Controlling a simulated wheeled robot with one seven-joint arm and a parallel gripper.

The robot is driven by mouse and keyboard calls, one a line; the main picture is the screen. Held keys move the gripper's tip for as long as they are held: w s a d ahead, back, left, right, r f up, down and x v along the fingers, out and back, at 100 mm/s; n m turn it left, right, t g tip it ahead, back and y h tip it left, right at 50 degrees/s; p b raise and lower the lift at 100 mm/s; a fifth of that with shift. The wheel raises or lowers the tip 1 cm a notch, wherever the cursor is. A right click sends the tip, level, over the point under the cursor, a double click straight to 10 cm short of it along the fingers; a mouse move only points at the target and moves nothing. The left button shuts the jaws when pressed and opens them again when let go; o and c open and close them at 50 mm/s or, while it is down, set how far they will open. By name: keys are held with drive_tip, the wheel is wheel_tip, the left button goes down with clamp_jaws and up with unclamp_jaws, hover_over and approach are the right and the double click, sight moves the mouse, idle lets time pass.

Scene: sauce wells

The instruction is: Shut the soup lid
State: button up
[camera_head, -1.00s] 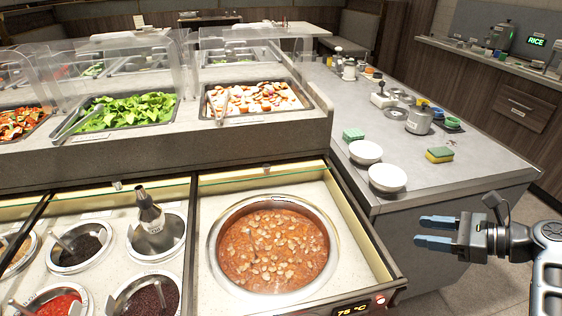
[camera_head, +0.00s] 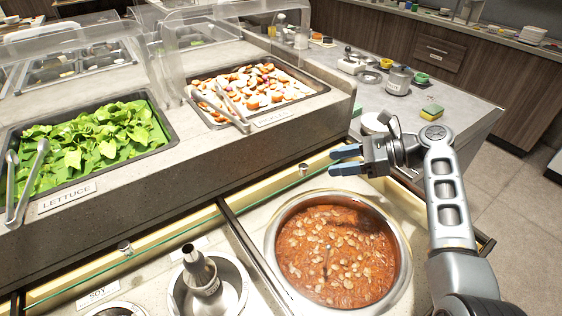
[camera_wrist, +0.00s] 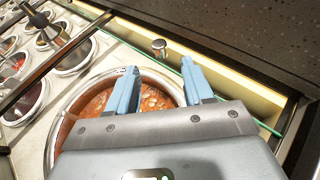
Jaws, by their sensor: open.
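The soup well (camera_head: 335,255) is a round steel pot of red-brown soup with pale pieces, uncovered; it also shows in the wrist view (camera_wrist: 100,103). The soup lid looks like a clear glass panel with a green edge, pushed back along the rear of the well. Its small metal knob (camera_head: 303,170) stands near the front edge; the knob also shows in the wrist view (camera_wrist: 159,45). My gripper (camera_head: 345,160) is open and empty, over the back of the soup well, right of the knob in the head view. In the wrist view the knob lies beyond my fingertips (camera_wrist: 160,68), apart from them.
A sauce well with a nozzle-topped dispenser (camera_head: 198,270) is at left. A green-yellow sponge (camera_head: 431,112) lies on the right counter.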

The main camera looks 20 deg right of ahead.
sight(309, 175)
drive_tip(key=shift+p+x, duration=0.35)
drive_tip(key=shift+x, duration=3.6)
drive_tip(key=shift+r, duration=0.1)
drive_tip(key=shift+c, duration=0.4)
clamp_jaws()
